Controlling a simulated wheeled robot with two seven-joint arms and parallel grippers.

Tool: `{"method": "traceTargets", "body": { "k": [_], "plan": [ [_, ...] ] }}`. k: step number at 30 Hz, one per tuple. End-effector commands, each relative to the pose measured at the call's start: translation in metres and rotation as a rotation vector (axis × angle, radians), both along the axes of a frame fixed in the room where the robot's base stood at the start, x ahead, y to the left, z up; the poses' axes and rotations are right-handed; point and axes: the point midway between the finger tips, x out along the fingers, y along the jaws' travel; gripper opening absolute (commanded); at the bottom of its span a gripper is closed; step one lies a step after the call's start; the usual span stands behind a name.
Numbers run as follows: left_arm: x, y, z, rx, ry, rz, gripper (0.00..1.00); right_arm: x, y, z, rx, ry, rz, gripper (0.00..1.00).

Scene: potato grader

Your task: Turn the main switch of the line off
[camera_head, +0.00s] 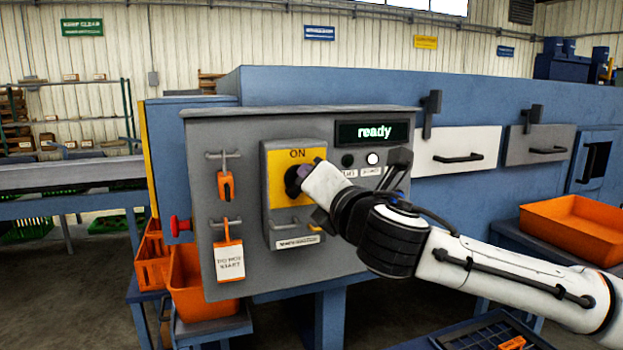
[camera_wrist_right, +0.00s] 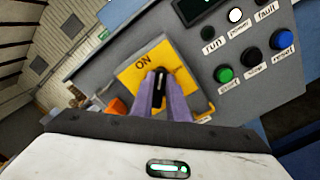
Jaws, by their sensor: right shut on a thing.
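The main switch is a black rotary handle (camera_head: 294,181) on a yellow plate (camera_head: 281,161) marked ON, on the front of a grey control panel (camera_head: 240,284). The yellow plate also shows in the right wrist view (camera_wrist_right: 135,78). My right gripper (camera_head: 303,174) is at the switch, with its purple fingers shut on the black handle; its fingers also show in the right wrist view (camera_wrist_right: 160,92). The handle stands roughly upright between the fingers there. My gripper hides part of the handle in the head view. My left gripper is not in view.
A display (camera_head: 372,132) reads "ready". An orange padlock (camera_head: 226,186) and a "do not start" tag (camera_head: 229,262) hang left of the switch. A red knob (camera_head: 180,226) is at the panel's left. Orange bins (camera_head: 572,226) stand at right and below left.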

Motion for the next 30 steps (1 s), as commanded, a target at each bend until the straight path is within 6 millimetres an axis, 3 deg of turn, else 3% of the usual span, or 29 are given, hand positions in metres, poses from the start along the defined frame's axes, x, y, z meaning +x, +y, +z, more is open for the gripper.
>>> {"method": "traceTargets", "body": {
  "k": [18, 30],
  "plan": [
    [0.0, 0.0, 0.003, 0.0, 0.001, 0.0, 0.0, 0.002, -0.005, -0.009, 0.539, 0.176, -0.004, 0.0],
    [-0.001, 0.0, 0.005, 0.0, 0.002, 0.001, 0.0, 0.002, -0.006, -0.012, 0.737, 0.239, -0.004, 0.0]
  ]
}}
